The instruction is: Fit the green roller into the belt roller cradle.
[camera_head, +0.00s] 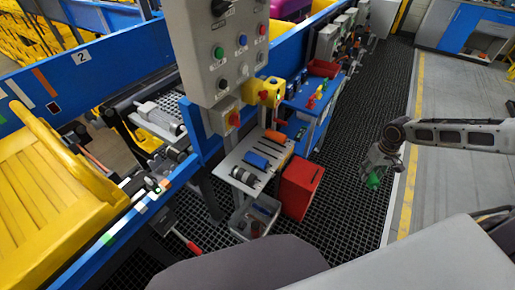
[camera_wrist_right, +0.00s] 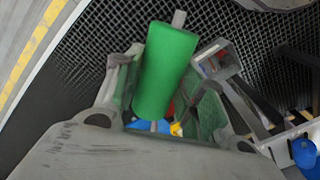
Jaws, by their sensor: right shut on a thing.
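The green roller (camera_head: 374,181) is in my right gripper (camera_head: 379,164), over the dark grid floor at the right, well away from the conveyor. The roller is tilted in that view. At the left, the conveyor side has an open section (camera_head: 150,142) with metal parts; I cannot tell for certain which part is the cradle. My left gripper is not in view.
A grey shelf (camera_head: 232,158) holds an orange roller (camera_head: 275,137), a blue roller (camera_head: 257,160) and a grey roller (camera_head: 243,176). A red bin (camera_head: 300,187) and a clear bin (camera_head: 254,217) stand below. A control box (camera_head: 215,50) rises above the conveyor. The floor between bins and gripper is clear.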

